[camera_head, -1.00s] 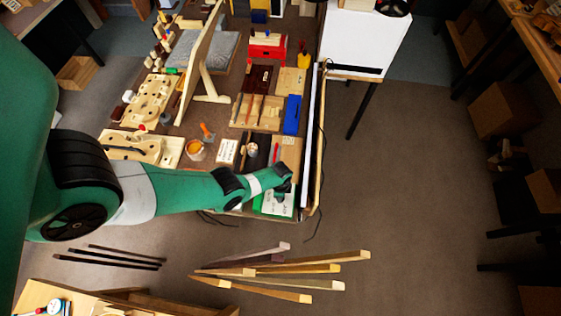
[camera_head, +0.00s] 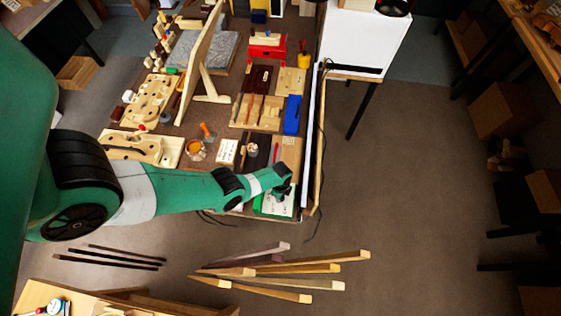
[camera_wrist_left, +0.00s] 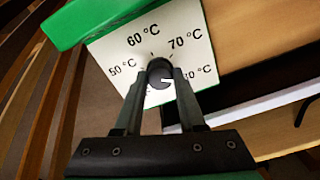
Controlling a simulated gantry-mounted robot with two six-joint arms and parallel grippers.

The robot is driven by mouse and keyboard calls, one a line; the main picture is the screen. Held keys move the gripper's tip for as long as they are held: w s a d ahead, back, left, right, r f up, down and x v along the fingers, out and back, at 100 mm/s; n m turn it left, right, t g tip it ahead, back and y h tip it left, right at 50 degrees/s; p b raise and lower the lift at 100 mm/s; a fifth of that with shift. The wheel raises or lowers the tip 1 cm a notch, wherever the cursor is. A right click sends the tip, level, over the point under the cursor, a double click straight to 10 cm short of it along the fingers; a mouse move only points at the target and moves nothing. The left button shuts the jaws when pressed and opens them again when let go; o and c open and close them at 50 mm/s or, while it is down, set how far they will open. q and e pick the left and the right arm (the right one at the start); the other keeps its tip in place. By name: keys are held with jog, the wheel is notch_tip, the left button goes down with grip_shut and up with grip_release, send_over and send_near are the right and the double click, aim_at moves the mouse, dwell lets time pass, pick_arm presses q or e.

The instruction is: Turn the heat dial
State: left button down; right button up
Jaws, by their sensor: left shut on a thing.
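The heat dial (camera_wrist_left: 159,72) is a dark round knob with a white mark, in the upper middle of the left wrist view. It sits on a white plate (camera_wrist_left: 113,45) printed with 50, 60 and 70 °C and a partly hidden number at the right. The plate is on a green box (camera_wrist_left: 75,22), which also shows at the bench's front corner in the head view (camera_head: 262,207). My left gripper (camera_wrist_left: 158,82) is shut on the dial, one finger on each side. It hides the plate's lower part. In the head view my left gripper (camera_head: 281,192) is over the box. My right gripper is not in view.
Behind the box lie a wooden board (camera_head: 287,150), a blue block (camera_head: 292,114) and a cup (camera_head: 196,150). A white strip (camera_head: 311,130) and cable run along the bench's right edge. Wooden sticks (camera_head: 300,268) lie below the bench front.

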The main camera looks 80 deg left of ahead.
pick_arm(q)
jog(key=c, duration=0.5)
grip_release()
notch_tip(320, 180, up, 12)
jog(key=p, duration=1.1)
jog(key=shift+f+p, duration=0.15)
jog(key=shift+p, duration=0.2)
